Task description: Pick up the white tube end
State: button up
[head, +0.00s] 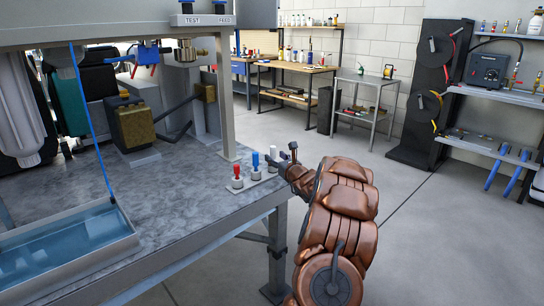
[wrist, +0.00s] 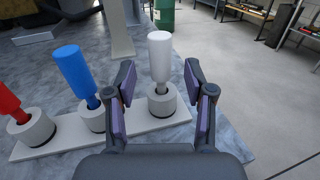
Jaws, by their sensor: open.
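The white tube end (wrist: 160,58) stands upright in a round grey socket (wrist: 161,101) at the right end of a pale strip in the wrist view. It also shows in the head view (head: 273,153), close to my gripper. My gripper (wrist: 156,85) is open, with its two purple-padded fingers to the left and right of the white tube end in the picture. I see no contact. A blue tube end (wrist: 74,68) and a red tube end (wrist: 9,100) stand in similar sockets to the left. In the head view my gripper (head: 285,160) is at the workbench's right edge.
The metal workbench top (head: 170,205) carries a shallow water tray (head: 70,245) at the front left and a brass-coloured block (head: 135,125) further back. A grey post (head: 223,95) rises behind the sockets. Open floor lies to the right.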

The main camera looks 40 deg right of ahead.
aim_at(274, 156)
jog(key=shift+x, duration=1.55)
jog(key=c, duration=0.9)
